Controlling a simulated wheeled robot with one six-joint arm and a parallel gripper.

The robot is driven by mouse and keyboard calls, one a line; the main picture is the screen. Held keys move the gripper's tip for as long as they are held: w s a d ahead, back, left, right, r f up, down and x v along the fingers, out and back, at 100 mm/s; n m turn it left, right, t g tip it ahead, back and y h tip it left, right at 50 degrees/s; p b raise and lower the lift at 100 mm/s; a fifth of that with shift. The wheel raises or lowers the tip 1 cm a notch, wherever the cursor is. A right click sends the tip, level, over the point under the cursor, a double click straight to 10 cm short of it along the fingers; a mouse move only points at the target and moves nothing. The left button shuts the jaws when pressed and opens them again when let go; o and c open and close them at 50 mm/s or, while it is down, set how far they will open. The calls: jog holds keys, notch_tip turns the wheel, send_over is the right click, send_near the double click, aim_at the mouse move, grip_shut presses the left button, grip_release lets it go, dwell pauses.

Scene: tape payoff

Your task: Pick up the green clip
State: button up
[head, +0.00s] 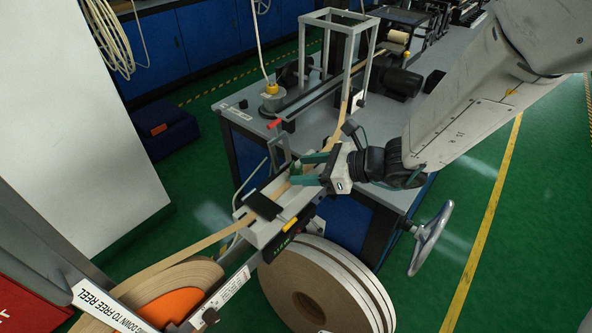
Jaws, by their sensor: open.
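My gripper (296,170) reaches in from the right, its two teal fingers apart and pointing left over the tape path of the machine. A small green piece, which looks like the green clip (297,167), shows between the fingertips, at the tan tape (283,188). It is small and partly hidden by the fingers, so I cannot tell whether they touch it.
A grey tray-like guide with a black block (264,206) lies left of my gripper. Below are a large tape roll (322,285) and an orange-cored reel (180,300). A handwheel (431,238) stands at the right. A grey frame (338,50) rises from the bench behind.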

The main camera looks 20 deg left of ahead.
jog(key=shift+a+f, duration=0.25)
jog(key=shift+a, duration=0.35)
jog(key=c, duration=1.1)
jog(key=shift+c, duration=0.2)
jog(key=shift+r, duration=0.1)
